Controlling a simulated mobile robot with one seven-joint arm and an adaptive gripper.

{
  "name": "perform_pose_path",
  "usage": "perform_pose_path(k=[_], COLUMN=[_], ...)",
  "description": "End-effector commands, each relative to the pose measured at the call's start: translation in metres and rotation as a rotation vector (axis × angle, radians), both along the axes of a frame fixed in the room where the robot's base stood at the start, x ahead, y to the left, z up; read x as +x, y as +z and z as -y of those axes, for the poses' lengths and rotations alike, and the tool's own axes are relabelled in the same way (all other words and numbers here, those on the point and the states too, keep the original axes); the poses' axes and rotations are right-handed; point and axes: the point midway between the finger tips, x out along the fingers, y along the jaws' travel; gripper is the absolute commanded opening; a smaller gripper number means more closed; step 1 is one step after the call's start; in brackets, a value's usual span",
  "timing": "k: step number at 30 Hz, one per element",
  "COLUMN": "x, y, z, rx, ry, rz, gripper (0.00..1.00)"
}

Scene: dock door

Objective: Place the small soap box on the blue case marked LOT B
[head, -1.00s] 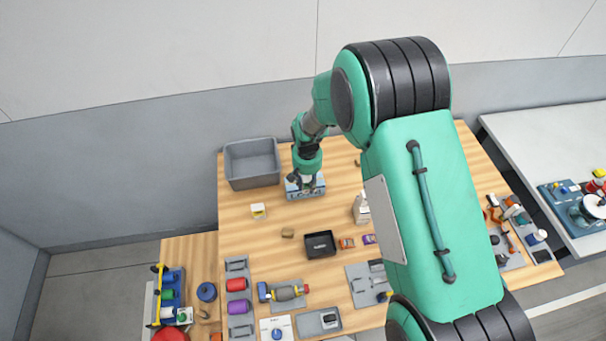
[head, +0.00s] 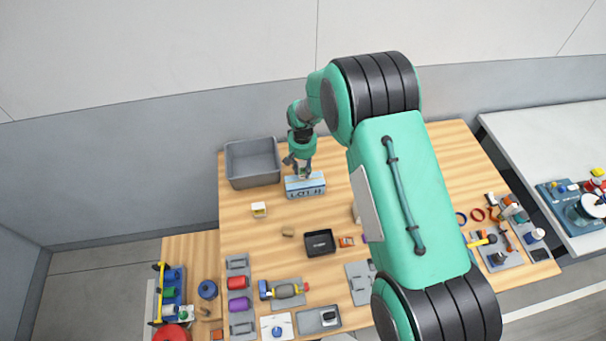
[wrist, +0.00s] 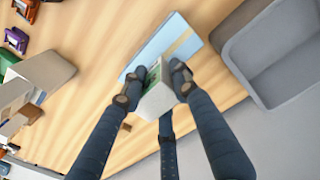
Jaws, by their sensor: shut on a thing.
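My gripper (head: 302,170) hangs over the back part of the blue case (head: 305,192), which has dark LOT B lettering on its front. In the wrist view, my gripper (wrist: 154,82) is shut on the small soap box (wrist: 157,101), a white box with a green patch, held tilted in that picture between the fingers. The blue case (wrist: 160,48) lies beyond it, with a tan strip across its top. In the head view the soap box is small and partly covered by the fingers. I cannot tell whether it touches the case.
A grey bin (head: 252,178) stands close left of the case; it is at the right in the wrist view (wrist: 262,82). A small white and yellow box (head: 259,210), a brown block (head: 288,232) and a black tray (head: 319,252) lie nearer. Bare wood surrounds the case.

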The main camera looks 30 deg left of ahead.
Motion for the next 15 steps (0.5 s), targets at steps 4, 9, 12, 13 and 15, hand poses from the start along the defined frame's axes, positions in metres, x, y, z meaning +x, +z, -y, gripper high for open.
perform_pose_path(k=[4, 9, 12, 13, 15], x=[-0.001, 0.000, 0.000, 0.000, 0.000], y=[-0.006, -0.021, -0.029, -0.030, -0.033], z=[0.001, 0.000, 0.000, 0.000, 0.000], rx=[-0.001, -0.001, -0.001, 0.000, 0.000], ry=[0.000, 0.000, 0.000, 0.000, 0.000], rz=[-0.002, -0.001, -0.001, 0.000, 0.000], gripper=[0.00, 0.00, 0.00, 0.00, 0.00])
